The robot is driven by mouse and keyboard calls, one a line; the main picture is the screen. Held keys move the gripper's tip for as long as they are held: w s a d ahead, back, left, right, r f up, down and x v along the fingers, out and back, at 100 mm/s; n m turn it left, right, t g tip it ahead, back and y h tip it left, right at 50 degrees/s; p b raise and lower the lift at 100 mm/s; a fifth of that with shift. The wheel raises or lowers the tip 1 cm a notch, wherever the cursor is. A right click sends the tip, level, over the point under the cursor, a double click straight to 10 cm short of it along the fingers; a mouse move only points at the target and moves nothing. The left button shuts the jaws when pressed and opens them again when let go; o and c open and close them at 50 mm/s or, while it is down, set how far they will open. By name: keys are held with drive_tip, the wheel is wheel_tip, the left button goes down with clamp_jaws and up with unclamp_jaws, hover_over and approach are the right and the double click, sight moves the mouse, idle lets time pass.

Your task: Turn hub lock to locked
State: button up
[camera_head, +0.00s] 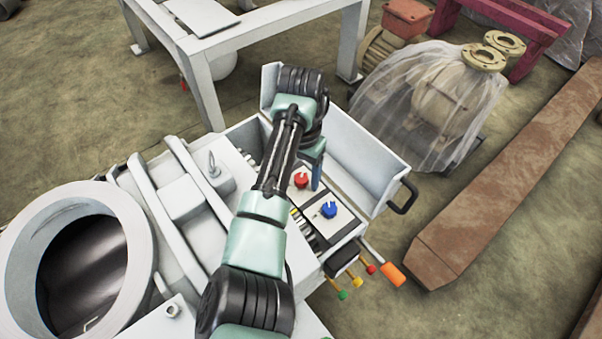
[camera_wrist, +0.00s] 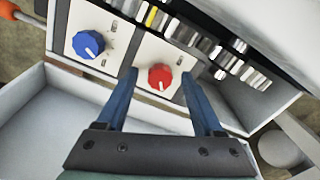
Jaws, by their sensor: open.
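A red knob (camera_head: 301,180) and a blue knob (camera_head: 329,209) sit on light plates inside the open box of the machine. I cannot tell from the pictures which one is the hub lock. In the wrist view the red knob (camera_wrist: 160,77) shows between my fingertips, its white mark pointing downward. The blue knob (camera_wrist: 88,44) is to its left, its mark toward the lower right. My gripper (camera_wrist: 159,73) is open, its blue fingers on either side of the red knob in the picture. Contact cannot be told. In the head view my arm hides much of my gripper (camera_head: 317,172).
The box's raised lid (camera_head: 360,160) stands close behind the knobs. Rows of metal fittings (camera_wrist: 215,50) lie beside the red knob. Coloured levers (camera_head: 357,283) and an orange handle (camera_head: 393,273) stick out at the front. A black handle (camera_head: 403,197) is on the lid's edge.

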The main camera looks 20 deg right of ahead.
drive_tip(key=shift+c, duration=0.3)
clamp_jaws()
